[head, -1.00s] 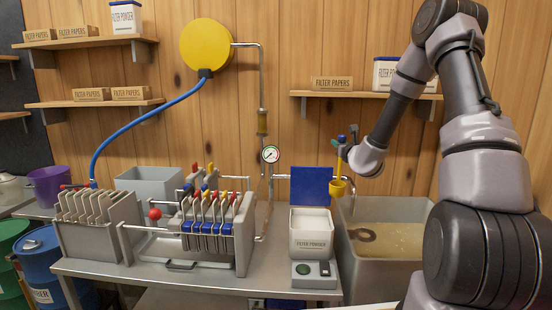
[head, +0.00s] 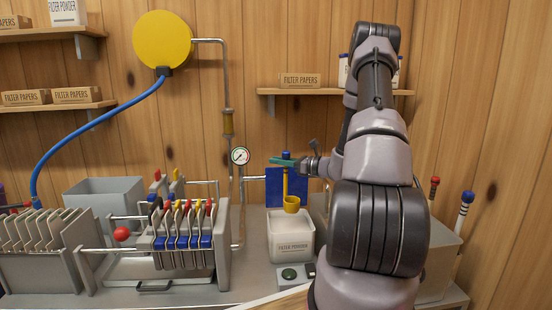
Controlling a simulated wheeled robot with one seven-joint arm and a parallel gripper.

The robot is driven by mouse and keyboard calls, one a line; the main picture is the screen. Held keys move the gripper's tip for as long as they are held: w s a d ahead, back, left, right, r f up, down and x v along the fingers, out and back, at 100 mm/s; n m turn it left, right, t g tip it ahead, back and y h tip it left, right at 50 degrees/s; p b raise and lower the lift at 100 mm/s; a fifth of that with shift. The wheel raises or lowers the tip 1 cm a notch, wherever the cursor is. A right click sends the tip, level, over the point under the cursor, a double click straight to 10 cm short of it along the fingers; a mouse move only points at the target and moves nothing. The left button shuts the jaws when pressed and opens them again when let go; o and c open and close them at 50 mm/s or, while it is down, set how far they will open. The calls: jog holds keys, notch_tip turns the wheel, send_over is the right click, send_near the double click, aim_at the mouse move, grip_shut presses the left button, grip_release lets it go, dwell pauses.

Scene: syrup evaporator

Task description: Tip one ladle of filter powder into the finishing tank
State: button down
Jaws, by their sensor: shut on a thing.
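My gripper (head: 286,162) is shut on the upper handle of a yellow ladle (head: 291,204) with a blue end. The ladle hangs upright, its cup low, in line with the open filter powder bin (head: 291,248). I cannot tell how high the cup is over the bin or whether it holds powder. The bin is white and labelled, with a blue panel (head: 272,190) behind it. The finishing tank (head: 437,280) is the grey tank at right. My arm hides most of it, and its liquid is not visible now.
A filter press (head: 185,240) and a grey plate rack (head: 40,262) stand left of the bin. A gauge (head: 240,155) and pipe rise behind. A small device with a green button (head: 289,274) sits before the bin. Two capped rods (head: 464,210) stand by the tank.

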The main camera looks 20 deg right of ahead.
jog(key=shift+d+f, duration=0.1)
jog(key=shift+f, duration=8.05)
jog(key=shift+r, duration=0.1)
notch_tip(320, 180, up, 16)
